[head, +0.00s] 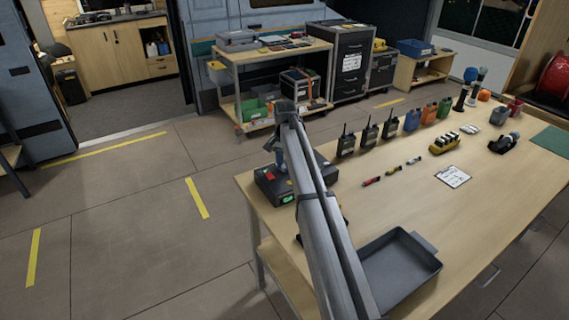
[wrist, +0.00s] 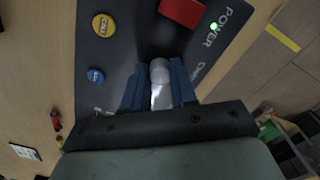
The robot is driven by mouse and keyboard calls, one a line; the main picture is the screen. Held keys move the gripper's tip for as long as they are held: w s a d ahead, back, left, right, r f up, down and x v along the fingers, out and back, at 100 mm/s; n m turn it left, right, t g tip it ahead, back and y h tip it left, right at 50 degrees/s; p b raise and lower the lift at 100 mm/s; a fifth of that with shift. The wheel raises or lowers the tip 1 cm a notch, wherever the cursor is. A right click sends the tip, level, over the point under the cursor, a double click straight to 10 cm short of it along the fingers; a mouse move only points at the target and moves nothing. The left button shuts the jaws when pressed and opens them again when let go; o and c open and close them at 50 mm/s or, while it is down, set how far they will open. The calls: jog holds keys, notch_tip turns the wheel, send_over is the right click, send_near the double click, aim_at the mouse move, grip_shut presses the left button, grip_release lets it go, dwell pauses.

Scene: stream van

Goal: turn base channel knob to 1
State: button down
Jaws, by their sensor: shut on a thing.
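The dark base box (head: 270,186) sits at the near left corner of the wooden table, partly behind my arm. In the wrist view its dark top panel (wrist: 120,55) shows a yellow button, a blue button, a red part and a green light beside the word POWER. A pale grey knob (wrist: 159,72) stands on the panel. My gripper (wrist: 160,88) has its blue fingers shut on this knob, one on each side. Lettering beside the knob is partly hidden, so I cannot read its setting. In the head view my gripper (head: 279,158) is over the box, mostly hidden by my arm.
Several radios (head: 368,137) stand in a row right of the box. A grey tray (head: 400,270) lies near the table's front edge, beside my arm. Small coloured items (head: 393,170) and a white card (head: 452,176) lie mid-table. A cart (head: 270,50) stands behind on the floor.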

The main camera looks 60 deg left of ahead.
jog(key=shift+n, duration=0.3)
jog(key=n, duration=1.1)
jog(key=shift+w+n, duration=0.1)
jog(key=shift+n, duration=0.2)
jog(key=n, duration=1.1)
jog(key=shift+a+n, duration=0.1)
jog(key=shift+n, duration=0.3)
jog(key=shift+r, duration=0.1)
jog(key=c, duration=0.9)
grip_release()
